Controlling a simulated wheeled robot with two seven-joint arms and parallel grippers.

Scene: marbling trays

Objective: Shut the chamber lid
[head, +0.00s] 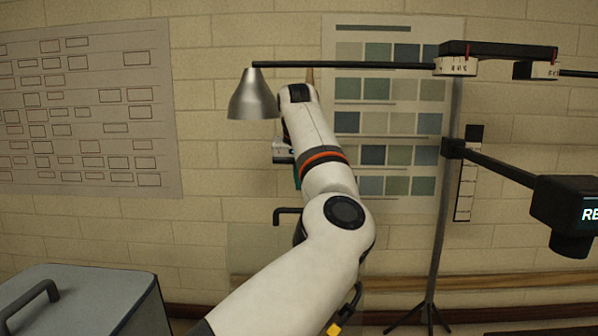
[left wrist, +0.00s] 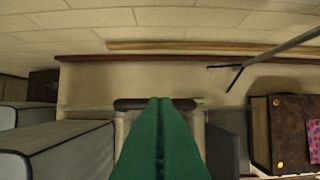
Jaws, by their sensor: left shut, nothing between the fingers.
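A clear, faint panel (head: 262,262) that looks like the chamber lid stands upright behind my left arm in the head view. A black handle (head: 287,212) shows at its top edge. My left gripper (head: 297,178) is mostly hidden behind its own arm, above the handle; a bit of green finger shows. In the left wrist view the green fingers (left wrist: 160,108) are shut together and empty. A dark handle bar (left wrist: 128,103) lies behind their tips; I cannot tell whether they touch. The chamber body is hidden by my arm. My right gripper is in neither view.
A grey box (head: 85,285) with a black handle stands at the lower left. A metal lamp shade (head: 254,97) hangs beside my left arm. A dark stand (head: 440,220) and a camera (head: 568,210) are on the right. A brown box (left wrist: 262,135) shows right in the wrist view.

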